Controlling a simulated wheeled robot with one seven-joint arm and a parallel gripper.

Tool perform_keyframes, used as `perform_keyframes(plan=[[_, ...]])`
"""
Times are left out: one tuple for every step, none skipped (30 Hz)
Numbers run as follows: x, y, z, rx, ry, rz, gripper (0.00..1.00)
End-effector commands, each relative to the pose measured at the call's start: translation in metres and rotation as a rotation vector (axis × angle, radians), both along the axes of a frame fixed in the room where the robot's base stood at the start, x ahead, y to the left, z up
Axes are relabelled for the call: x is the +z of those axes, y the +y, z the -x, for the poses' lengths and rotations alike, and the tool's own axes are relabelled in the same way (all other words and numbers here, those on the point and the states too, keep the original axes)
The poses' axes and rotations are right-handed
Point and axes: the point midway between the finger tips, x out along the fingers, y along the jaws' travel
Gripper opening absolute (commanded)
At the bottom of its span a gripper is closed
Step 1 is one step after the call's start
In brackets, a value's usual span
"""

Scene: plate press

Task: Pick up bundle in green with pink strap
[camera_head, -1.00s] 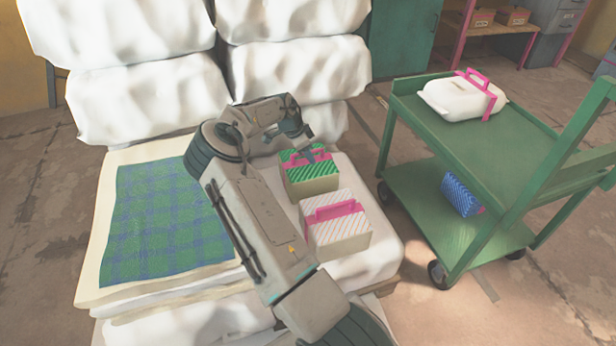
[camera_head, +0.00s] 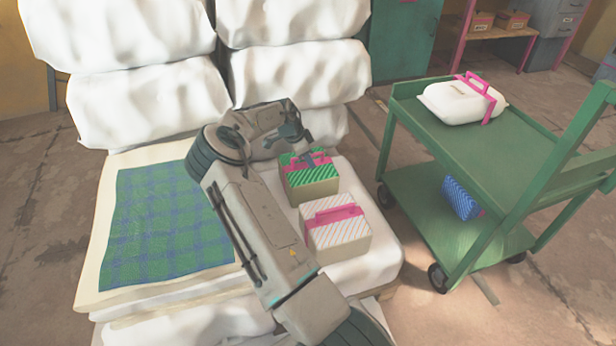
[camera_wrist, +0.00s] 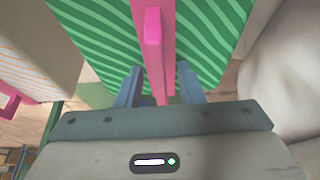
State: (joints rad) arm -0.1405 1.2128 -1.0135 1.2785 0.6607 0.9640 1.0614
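The bundle in green with white stripes and a pink strap (camera_head: 312,178) sits on the white padded stack, behind a white-striped bundle. In the wrist view the green bundle (camera_wrist: 210,35) fills the top middle, with its pink strap and handle (camera_wrist: 154,45) running down between my fingers. My gripper (camera_wrist: 158,85) is open, with one blue-grey finger on each side of the strap and gaps showing between. In the head view my gripper (camera_head: 304,157) is at the top of the green bundle; the arm and fingers partly hide the handle.
A white-striped bundle with pink strap (camera_head: 335,236) stands just in front. A green cart (camera_head: 420,110) at the right holds a white bundle (camera_head: 460,102) on top and a blue bundle (camera_head: 460,196) below. White sacks (camera_head: 300,75) rise behind. A plaid cloth (camera_head: 165,225) lies left.

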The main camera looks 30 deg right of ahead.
Motion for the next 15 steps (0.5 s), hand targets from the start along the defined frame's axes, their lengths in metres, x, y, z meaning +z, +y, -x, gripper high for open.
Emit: perform_keyframes(plan=[[0.0000,-0.0001,0.0000,0.000,0.000,0.000,0.20],[0.0000,-0.0001,0.0000,0.000,0.000,0.000,0.11],[0.0000,-0.0001,0.0000,0.000,0.000,0.000,0.00],[0.0000,-0.0001,0.0000,0.000,0.000,0.000,0.00],[0.0000,-0.0001,0.0000,0.000,0.000,0.000,0.00],[0.0000,-0.0001,0.0001,0.000,0.000,0.000,0.00],[0.0000,-0.0001,0.0001,0.000,0.000,0.000,0.00],[0.0000,-0.0001,0.0001,0.000,0.000,0.000,0.00],[0.0000,-0.0001,0.0001,0.000,0.000,0.000,0.00],[0.0000,-0.0001,0.0001,0.000,0.000,0.000,0.00],[0.0001,-0.0002,0.0001,0.000,0.000,0.000,0.00],[0.0000,-0.0002,0.0002,0.000,0.001,0.000,0.00],[-0.0001,-0.0001,0.0002,0.000,0.001,0.000,0.00],[0.0000,-0.0002,0.0002,0.000,0.001,0.000,0.00],[0.0000,-0.0002,0.0002,0.000,0.001,0.000,0.00]])
